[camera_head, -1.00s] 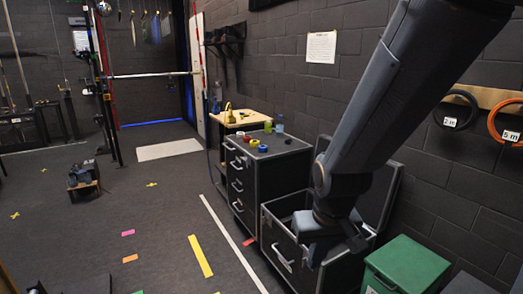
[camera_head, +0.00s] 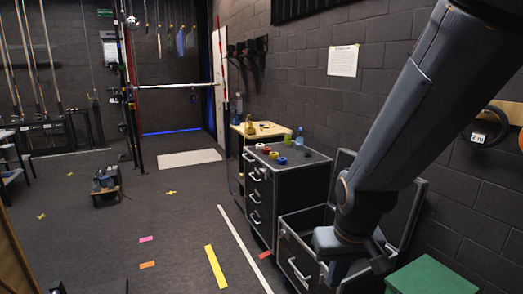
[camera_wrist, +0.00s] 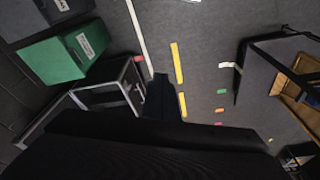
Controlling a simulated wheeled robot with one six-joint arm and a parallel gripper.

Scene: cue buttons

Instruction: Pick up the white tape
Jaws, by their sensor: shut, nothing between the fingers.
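Several small tape rolls (camera_head: 274,155) lie on the top of a black drawer cabinet (camera_head: 262,195) in the head view. Yellow, blue and reddish ones show. A small pale spot among them may be the white tape, but it is too small to tell. My gripper (camera_head: 352,262) is at the lower right of the head view, over the open black case, well apart from the rolls. In the wrist view my gripper (camera_wrist: 161,92) points at the floor, shut and empty. No tape roll shows there.
An open black case (camera_head: 298,262) stands in front of the cabinet, with a green box (camera_head: 432,277) to its right. A wooden-topped stand (camera_head: 262,130) is behind the cabinet. The floor to the left is mostly clear, with a white line (camera_head: 245,250) and coloured strips.

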